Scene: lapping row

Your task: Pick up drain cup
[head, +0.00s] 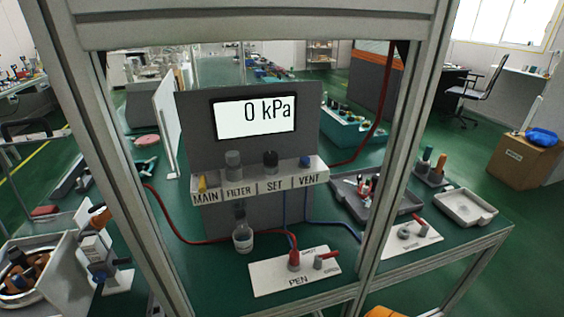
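A small clear cup with a pale lower part (242,238), which looks like the drain cup, stands upright on the green bench top. It is in front of the grey panel, below the FILTER label. The filter (233,163) sits above it on the white shelf of the panel. Neither of my grippers can be made out in the head view.
The panel display (255,116) reads 0 kPa. A white PEN board (294,273) with red fittings lies right of the cup. A red hose (180,237) runs behind the cup. Grey frame posts (398,160) stand between me and the bench. Shallow trays (465,207) lie at right.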

